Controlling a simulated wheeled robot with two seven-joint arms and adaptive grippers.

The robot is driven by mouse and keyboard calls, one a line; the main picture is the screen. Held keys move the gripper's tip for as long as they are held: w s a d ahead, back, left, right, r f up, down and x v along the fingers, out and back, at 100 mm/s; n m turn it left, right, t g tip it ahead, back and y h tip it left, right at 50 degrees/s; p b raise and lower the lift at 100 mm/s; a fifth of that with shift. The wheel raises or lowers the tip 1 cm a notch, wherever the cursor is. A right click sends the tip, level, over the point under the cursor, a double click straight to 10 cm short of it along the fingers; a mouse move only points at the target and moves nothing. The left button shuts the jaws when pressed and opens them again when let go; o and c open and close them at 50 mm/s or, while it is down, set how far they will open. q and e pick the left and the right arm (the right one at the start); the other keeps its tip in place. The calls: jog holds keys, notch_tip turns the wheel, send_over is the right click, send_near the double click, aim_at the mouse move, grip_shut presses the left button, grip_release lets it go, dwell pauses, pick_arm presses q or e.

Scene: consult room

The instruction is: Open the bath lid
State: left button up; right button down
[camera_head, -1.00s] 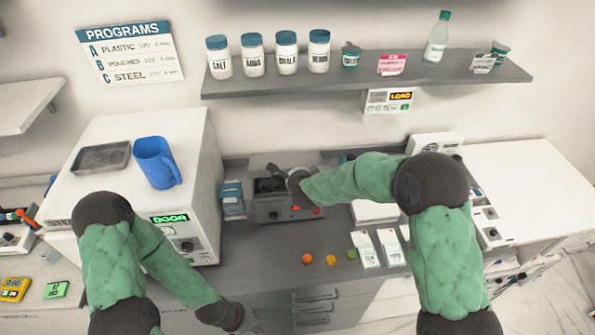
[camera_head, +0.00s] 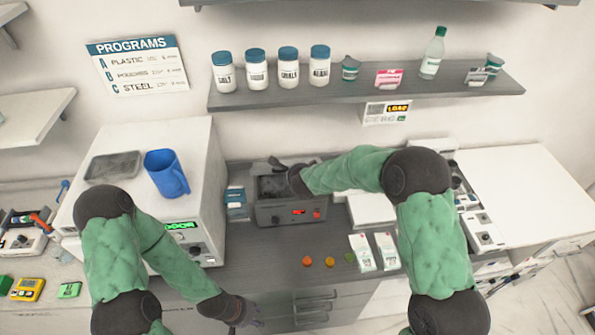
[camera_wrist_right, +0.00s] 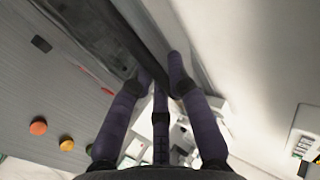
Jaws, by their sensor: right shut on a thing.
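The bath (camera_head: 288,213) is a grey box on the counter with a red display on its front and a dark opening on top. My right gripper (camera_head: 279,166) is at the bath's upper rear edge, partly hidden by its own wrist. In the right wrist view its fingers (camera_wrist_right: 160,88) close together on a thin part beside a long dark band, which looks like the lid's edge or handle. The lid looks raised at the rear; its exact angle is unclear. My left gripper (camera_head: 250,314) hangs empty low over the counter's front edge, its fingers too blurred to read.
A white steriliser (camera_head: 198,180) with a blue jug (camera_head: 166,173) and a tray (camera_head: 113,167) on top stands left. A shelf (camera_head: 365,95) with jars hangs above.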

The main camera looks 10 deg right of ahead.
dwell(0.3)
jog(key=c, duration=1.2)
grip_release()
jog(key=shift+o, duration=0.2)
jog(key=shift+r, duration=0.15)
jog(key=v, duration=1.2)
